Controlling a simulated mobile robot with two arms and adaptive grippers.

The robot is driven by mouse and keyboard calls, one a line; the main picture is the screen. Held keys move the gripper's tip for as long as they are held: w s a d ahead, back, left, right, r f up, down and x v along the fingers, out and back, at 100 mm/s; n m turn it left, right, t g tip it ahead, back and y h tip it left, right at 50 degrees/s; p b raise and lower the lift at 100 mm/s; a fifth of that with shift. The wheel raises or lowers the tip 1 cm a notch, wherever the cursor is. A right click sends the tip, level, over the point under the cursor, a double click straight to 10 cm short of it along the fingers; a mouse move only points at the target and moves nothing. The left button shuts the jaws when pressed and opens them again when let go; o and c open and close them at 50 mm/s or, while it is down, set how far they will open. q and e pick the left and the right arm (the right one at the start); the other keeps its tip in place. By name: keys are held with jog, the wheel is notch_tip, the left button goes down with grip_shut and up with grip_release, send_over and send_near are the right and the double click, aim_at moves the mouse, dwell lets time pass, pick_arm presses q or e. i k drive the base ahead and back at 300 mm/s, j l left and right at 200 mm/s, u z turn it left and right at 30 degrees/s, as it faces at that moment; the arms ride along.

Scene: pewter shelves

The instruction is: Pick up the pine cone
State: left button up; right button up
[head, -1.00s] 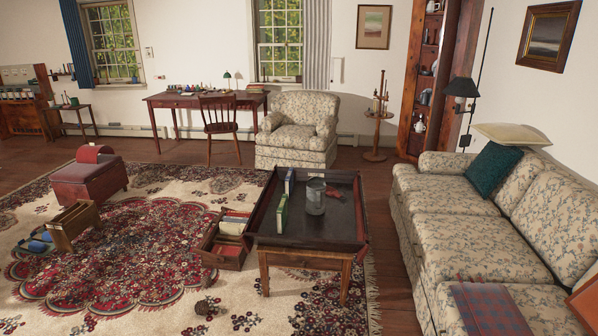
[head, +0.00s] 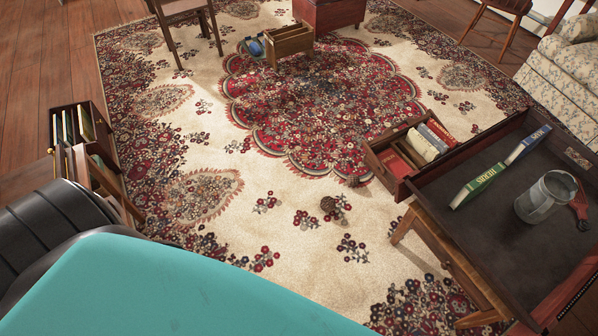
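The pine cone (head: 328,204) is a small brown lump. In the head view it lies on the cream part of the patterned rug (head: 290,270), left of the coffee table. Nothing touches it that I can see. Neither of my grippers is in view. Only a teal and black part of my own body shows at the lower left, well apart from the pine cone.
The coffee table (head: 560,235) stands at the right with an open drawer of books (head: 430,140) and a metal pot (head: 546,196) on top. A book holder (head: 82,125) is at left. The rug around the pine cone is clear.

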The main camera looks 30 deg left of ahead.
aim_at(328, 204)
jog(key=i+j+u, duration=0.15)
jog(key=u, duration=0.3)
jog(key=i+u, duration=0.7)
jog(key=u, duration=0.15)
jog(key=i+l+u, duration=0.15)
jog(key=u, duration=0.25)
jog(key=i+j, duration=0.15)
jog(key=i, duration=0.25)
jog(key=i+j, duration=0.15)
jog(key=i, duration=0.3)
